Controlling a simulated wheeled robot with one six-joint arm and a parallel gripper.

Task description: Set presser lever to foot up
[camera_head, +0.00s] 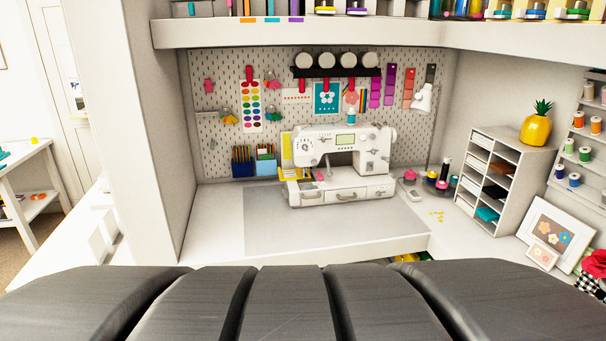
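A white sewing machine (343,190) stands upright on the desk, near the pegboard at the back. It has a small greenish screen (345,138) on its upper front and a round dial (307,145) at its left. I cannot make out the presser lever or its position at this distance. My gripper is not in view, and nothing of it shows near the machine.
The desk has a grey mat (310,230) with clear space before the machine. Pencil holders (265,165) stand to its left. A lamp (424,100), pink and dark spools (440,183) and a white shelf unit (488,185) are at right. An overhead shelf (300,34) crosses above.

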